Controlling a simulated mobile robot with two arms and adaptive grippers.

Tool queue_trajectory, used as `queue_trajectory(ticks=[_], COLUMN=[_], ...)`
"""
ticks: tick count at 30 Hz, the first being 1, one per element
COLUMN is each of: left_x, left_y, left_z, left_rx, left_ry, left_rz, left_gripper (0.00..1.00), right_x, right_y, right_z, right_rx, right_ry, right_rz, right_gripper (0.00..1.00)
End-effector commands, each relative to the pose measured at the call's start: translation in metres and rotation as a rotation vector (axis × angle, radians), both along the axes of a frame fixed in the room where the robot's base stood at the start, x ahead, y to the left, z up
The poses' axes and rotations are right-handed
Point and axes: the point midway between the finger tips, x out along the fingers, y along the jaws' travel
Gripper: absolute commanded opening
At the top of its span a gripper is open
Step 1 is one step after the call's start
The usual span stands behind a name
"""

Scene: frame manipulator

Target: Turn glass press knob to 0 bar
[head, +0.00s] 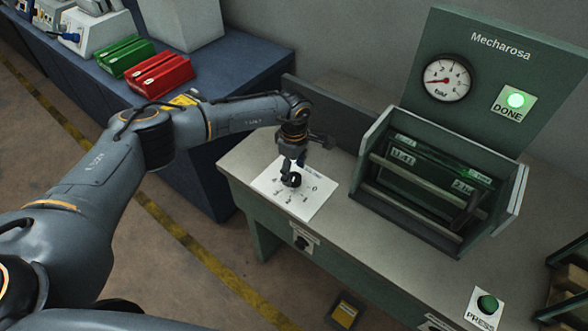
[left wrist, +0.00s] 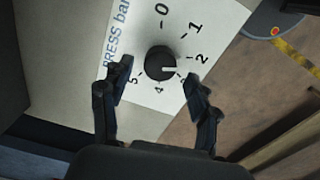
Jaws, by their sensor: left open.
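The black press knob (head: 291,180) sits on a white dial plate (head: 316,201) on the press table. In the left wrist view the round knob (left wrist: 157,60) has a white mark pointing right, a little below the 2. The 0 is at the top of the plate (left wrist: 225,18), with 1 to its right and 4 and 5 below. My left gripper (head: 293,164) is over the knob. In the left wrist view the gripper (left wrist: 157,78) is open, its fingers on either side of the knob's lower part; contact is not clear. My right gripper is not in view.
The glass press frame (head: 480,216) stands right of the dial. A green PRESS button (head: 487,304) is at the front right. Red and green boxes lie on the blue bench.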

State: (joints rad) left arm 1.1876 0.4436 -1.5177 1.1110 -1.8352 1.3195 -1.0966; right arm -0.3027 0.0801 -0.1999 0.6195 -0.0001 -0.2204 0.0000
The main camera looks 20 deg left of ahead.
Motion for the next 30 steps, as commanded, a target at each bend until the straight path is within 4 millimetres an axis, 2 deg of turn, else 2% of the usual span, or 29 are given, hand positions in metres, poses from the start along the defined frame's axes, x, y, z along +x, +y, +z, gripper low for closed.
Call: queue_trajectory(ticks=[6,14,15,23,30], left_x=[0.0,0.0,0.0,0.0,0.0], left_y=[0.0,0.0,0.0,0.0,0.0], left_z=[-0.017,-0.019,-0.019,-0.019,-0.019], left_rx=[0.001,0.001,0.0,0.0,0.0], left_ry=[0.0,-0.001,-0.001,-0.001,-0.001], left_rz=[0.0,0.0,0.0,0.0,0.014], left_gripper=[0.61,0.61,0.59,0.07,0.06], right_x=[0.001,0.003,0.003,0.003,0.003], right_y=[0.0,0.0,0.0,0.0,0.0], right_z=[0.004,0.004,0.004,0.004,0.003], right_rx=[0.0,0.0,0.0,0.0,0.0], right_ry=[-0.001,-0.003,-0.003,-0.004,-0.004], right_rz=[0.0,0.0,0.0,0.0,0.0], right_gripper=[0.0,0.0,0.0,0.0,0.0])
